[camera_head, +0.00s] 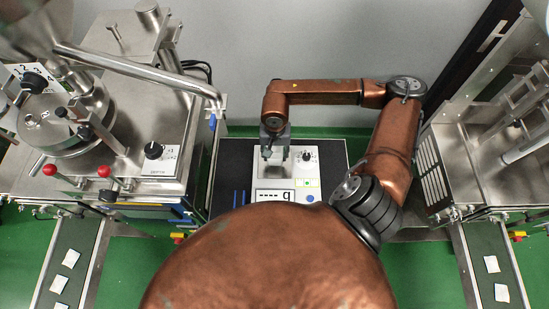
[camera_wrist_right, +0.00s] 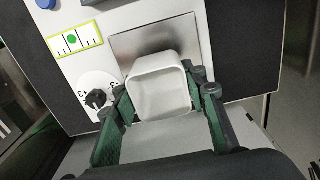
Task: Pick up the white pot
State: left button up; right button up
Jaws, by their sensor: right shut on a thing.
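The white pot (camera_wrist_right: 160,86) is a small, open, square-rimmed container with rounded corners, seen in the right wrist view in front of a scale's grey metal plate (camera_wrist_right: 135,45). My right gripper (camera_wrist_right: 163,98) has one dark green finger on each side of the pot and is shut on it. In the head view the right gripper (camera_head: 274,146) points down over the scale (camera_head: 299,178), and I cannot make out the pot clearly there. I cannot tell whether the pot rests on the plate or is just above it. My left gripper is not in view.
The scale has a knob (camera_head: 307,156) and a display (camera_head: 272,196), and stands on a black surface (camera_head: 232,170). A steel machine (camera_head: 150,100) stands at the left, another (camera_head: 470,150) at the right. Conveyors with white packets (camera_head: 70,258) run at both sides.

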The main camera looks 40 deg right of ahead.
jog(key=s+a+r+b, duration=0.2)
jog(key=s+a+r, duration=0.4)
jog(key=s+r, duration=0.3)
jog(key=s, duration=0.2)
jog(key=shift+s+a, duration=0.35)
jog(key=shift+a, duration=0.05)
